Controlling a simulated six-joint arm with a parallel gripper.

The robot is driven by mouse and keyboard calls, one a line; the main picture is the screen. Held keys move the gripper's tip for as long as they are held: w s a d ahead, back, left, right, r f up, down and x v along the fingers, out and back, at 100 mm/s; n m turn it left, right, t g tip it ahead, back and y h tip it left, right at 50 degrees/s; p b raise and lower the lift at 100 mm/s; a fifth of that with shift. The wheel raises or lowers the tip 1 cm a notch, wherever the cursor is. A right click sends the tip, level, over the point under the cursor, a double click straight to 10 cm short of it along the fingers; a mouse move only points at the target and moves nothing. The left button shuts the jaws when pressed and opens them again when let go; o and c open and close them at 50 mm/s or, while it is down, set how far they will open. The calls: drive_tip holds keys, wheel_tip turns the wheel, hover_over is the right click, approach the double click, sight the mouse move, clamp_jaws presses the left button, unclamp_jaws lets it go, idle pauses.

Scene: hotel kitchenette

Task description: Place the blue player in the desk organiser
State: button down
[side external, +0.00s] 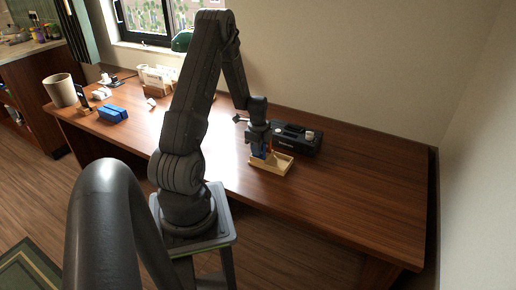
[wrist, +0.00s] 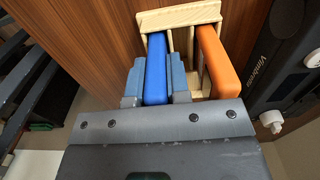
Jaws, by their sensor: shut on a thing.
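The blue player (wrist: 156,60) is a slim blue slab held upright between the two grey fingers of my gripper (wrist: 155,82) in the wrist view. The desk organiser (wrist: 180,15) is a pale wooden holder with slots. An orange slab (wrist: 217,60) stands in its right-hand part. The blue player is at the organiser's left-hand part, beside a wooden divider; I cannot tell how deep it sits or whether it touches the bottom. In the side view my gripper (side external: 258,148) points down over the back left of the organiser (side external: 284,165), mostly hiding the player.
A black appliance (side external: 297,138) with a light knob stands close behind the organiser; it also shows in the wrist view (wrist: 275,60). A blue case (side external: 113,114), a beige bin (side external: 60,90) and card holders stand at the desk's left. The desk's right is clear.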

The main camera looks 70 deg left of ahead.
drive_tip(key=c, duration=1.5)
unclamp_jaws()
drive_tip(key=shift+f, duration=0.1)
drive_tip(key=shift+c, duration=0.2)
drive_tip(key=o, duration=0.4)
drive_tip(key=shift+o, duration=0.2)
